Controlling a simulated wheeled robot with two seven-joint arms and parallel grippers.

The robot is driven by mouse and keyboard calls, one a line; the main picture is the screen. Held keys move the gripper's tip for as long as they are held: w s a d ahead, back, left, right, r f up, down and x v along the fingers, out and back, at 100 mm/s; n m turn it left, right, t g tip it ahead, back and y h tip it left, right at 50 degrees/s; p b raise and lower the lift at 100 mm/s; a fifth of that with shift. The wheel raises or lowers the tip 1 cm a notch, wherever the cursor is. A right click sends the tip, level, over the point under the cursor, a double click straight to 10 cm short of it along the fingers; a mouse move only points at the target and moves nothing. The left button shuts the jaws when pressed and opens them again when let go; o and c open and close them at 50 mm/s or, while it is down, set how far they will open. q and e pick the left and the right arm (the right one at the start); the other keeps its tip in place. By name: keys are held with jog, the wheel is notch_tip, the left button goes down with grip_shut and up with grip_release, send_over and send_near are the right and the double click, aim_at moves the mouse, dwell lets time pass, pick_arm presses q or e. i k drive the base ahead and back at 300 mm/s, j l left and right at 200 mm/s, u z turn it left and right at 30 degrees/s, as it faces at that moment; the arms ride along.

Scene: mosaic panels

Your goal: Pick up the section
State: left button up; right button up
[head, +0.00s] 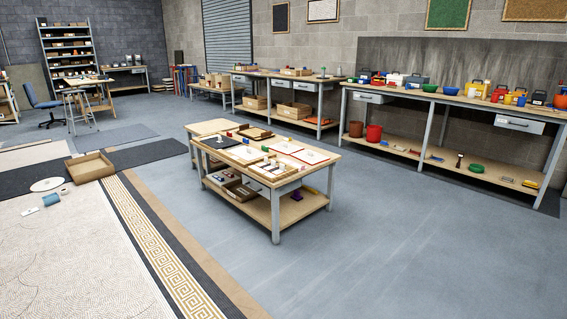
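Neither of my grippers is in the head view. I cannot tell for certain which thing is the section. A wooden worktable (323,173) stands in the middle of the room. On its top lie flat panels: a pale panel with a red border (299,152), a pale tan panel (245,154), a dark panel (218,142) and a white tray (272,169) at the near edge. Small coloured items lie among them, too small to make out. A large mosaic floor (75,262) with a Greek-key border (160,250) fills the lower left.
An open cardboard box (91,167), a white disc (46,184) and a blue roll (51,199) lie on the floor at left. Long benches (455,97) line the back wall. A stool (80,106) stands far left. Grey floor (400,255) right of the worktable is clear.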

aim_at(310, 157)
jog(key=i, duration=1.3)
jog(key=i+z, duration=0.15)
jog(key=i, duration=2.5)
